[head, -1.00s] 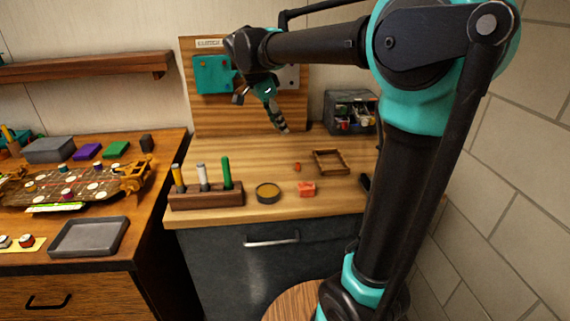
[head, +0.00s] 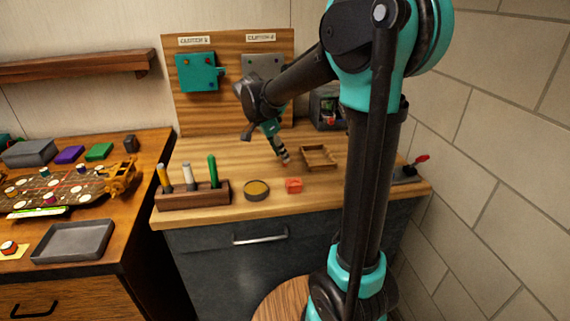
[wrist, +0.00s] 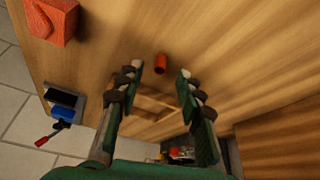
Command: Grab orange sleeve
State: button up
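The orange sleeve (wrist: 160,64) is a small cylinder lying or standing on the wooden bench. In the wrist view it shows between and just beyond my two fingertips, with clear space on both sides. My gripper (wrist: 160,72) is open and empty, pointing down above the bench. In the head view my gripper (head: 285,160) hangs over the bench behind the orange-red block, and the sleeve there is hidden or too small to tell from the fingertips. I cannot tell the exact height left between fingertips and sleeve.
An orange-red block (head: 293,185) and a round tin (head: 257,190) lie in front. A wooden frame (head: 320,157) is close on the right. A holder (head: 195,197) with several coloured handles stands left. A red-handled device (head: 408,172) sits at the right edge.

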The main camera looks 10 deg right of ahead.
jog(key=shift+x, duration=1.6)
jog(key=c, duration=0.7)
jog(key=shift+c, duration=0.2)
